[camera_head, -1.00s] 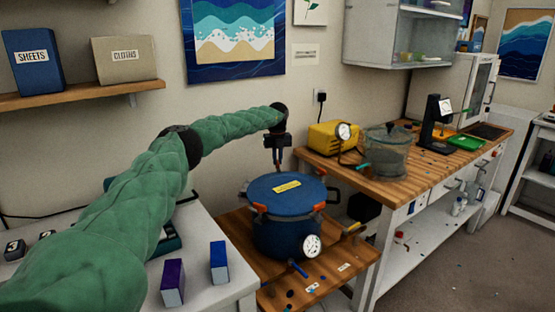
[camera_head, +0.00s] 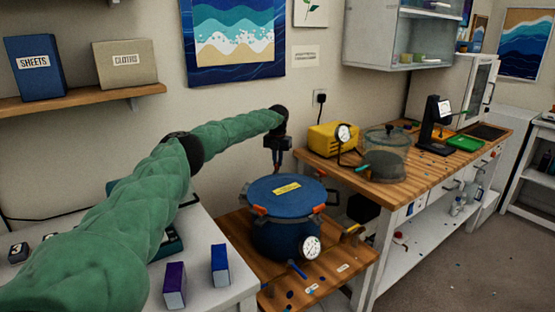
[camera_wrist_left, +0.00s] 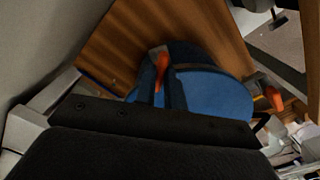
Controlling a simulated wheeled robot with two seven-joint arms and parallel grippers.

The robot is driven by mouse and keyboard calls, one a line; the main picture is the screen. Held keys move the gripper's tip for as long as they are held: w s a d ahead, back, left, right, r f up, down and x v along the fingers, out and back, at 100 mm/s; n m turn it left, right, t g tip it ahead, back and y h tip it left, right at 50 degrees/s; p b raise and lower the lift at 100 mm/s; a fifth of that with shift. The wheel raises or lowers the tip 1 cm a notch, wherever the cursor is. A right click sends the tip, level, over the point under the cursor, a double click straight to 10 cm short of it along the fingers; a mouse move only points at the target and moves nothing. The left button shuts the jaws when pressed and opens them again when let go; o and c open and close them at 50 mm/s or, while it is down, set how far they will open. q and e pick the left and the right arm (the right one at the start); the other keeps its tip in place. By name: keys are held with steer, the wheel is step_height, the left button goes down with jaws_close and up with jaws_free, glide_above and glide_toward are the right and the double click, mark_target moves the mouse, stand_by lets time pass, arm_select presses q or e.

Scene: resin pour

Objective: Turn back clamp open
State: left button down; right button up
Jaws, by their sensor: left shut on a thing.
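The blue pressure pot (camera_head: 287,236) stands on a low wooden bench, its round blue lid (camera_head: 265,187) on top with a yellow label. Two orange-handled clamps show at the front of the lid, at left (camera_head: 260,211) and at right (camera_head: 318,207). My left gripper (camera_head: 278,168) reaches down at the lid's back edge and is shut on the back clamp, which it mostly hides in the head view. In the left wrist view an orange clamp handle (camera_wrist_left: 161,67) stands at the lid's edge, and another orange handle (camera_wrist_left: 273,97) shows at the right. My right gripper is out of view.
A pressure gauge (camera_head: 310,247) sits on the pot's front. A yellow pump (camera_head: 332,138) and a clear chamber (camera_head: 388,150) stand on the right bench. Two small boxes, purple (camera_head: 174,284) and blue (camera_head: 219,264), stand on the white table at left.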

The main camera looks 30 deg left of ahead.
arm_select(q)
steer(key=m, duration=0.3)
steer(key=shift+m, duration=1.3)
steer(key=m, duration=0.5)
steer(key=shift+m, duration=0.3)
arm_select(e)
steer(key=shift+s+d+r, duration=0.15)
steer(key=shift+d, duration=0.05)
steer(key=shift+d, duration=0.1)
arm_select(q)
steer(key=c, duration=1.5)
jaws_free()
